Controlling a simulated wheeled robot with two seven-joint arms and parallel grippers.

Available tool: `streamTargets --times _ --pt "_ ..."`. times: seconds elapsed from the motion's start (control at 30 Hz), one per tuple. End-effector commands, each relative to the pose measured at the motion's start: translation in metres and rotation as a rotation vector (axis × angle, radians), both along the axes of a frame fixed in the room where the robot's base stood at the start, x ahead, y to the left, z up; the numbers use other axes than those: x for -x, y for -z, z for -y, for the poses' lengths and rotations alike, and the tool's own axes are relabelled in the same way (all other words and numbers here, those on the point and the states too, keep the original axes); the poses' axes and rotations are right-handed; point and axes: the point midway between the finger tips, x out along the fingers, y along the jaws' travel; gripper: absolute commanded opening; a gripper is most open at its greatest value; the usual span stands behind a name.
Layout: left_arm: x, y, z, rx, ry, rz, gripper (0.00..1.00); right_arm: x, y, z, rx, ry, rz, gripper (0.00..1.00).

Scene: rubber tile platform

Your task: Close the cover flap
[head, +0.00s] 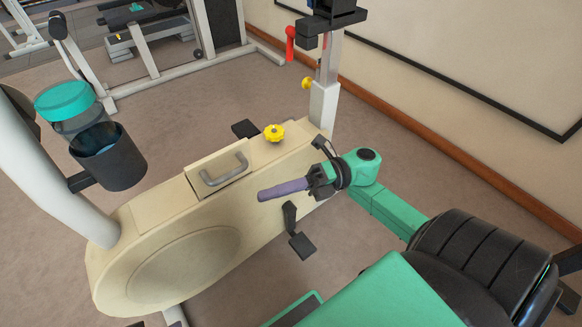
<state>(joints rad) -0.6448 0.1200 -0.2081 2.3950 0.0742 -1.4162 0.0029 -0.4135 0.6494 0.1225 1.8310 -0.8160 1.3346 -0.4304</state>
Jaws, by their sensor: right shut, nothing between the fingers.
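The cream cover flap (207,184) is on top of the exercise bike's cream housing (130,277). A grey bar handle (226,171) is fixed to it. The flap's edge looks slightly raised from the housing, but I cannot tell its exact angle. My right gripper (268,193) comes in from the right, with its purple-grey fingers together and empty. In the picture its tips are to the right of the flap and a little lower than the handle; I cannot tell whether they touch the housing. My left gripper is not in view.
A yellow knob (274,132) sits on the housing behind the flap. A black pedal (302,245) hangs below my right gripper. A wall is at the right.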

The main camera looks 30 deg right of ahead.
Motion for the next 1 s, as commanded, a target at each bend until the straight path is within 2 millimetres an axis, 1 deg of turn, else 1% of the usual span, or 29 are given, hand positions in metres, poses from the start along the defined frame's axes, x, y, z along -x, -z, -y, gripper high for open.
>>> streamTargets --times 0.03,0.1,0.23,0.3,0.4,0.83,1.0 --pt "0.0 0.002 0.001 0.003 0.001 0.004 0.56 -0.002 -0.001 -0.011 -0.004 -0.001 0.004 0.0" --pt "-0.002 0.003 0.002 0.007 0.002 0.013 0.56 -0.005 -0.002 -0.026 -0.003 -0.001 0.003 0.0" --pt "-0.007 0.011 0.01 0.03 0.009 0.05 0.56 -0.029 -0.008 -0.027 0.0 0.002 0.006 0.0" --pt "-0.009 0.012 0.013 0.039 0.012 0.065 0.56 -0.037 -0.01 -0.027 -0.001 0.002 0.002 0.0" --pt "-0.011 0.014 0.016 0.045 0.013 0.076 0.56 -0.043 -0.013 -0.027 -0.001 0.002 0.001 0.0" --pt "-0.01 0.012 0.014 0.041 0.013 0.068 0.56 -0.044 -0.014 -0.027 -0.001 0.002 -0.007 0.0" --pt "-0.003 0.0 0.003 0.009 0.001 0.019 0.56 -0.046 -0.017 -0.027 0.0 0.002 -0.036 0.0"
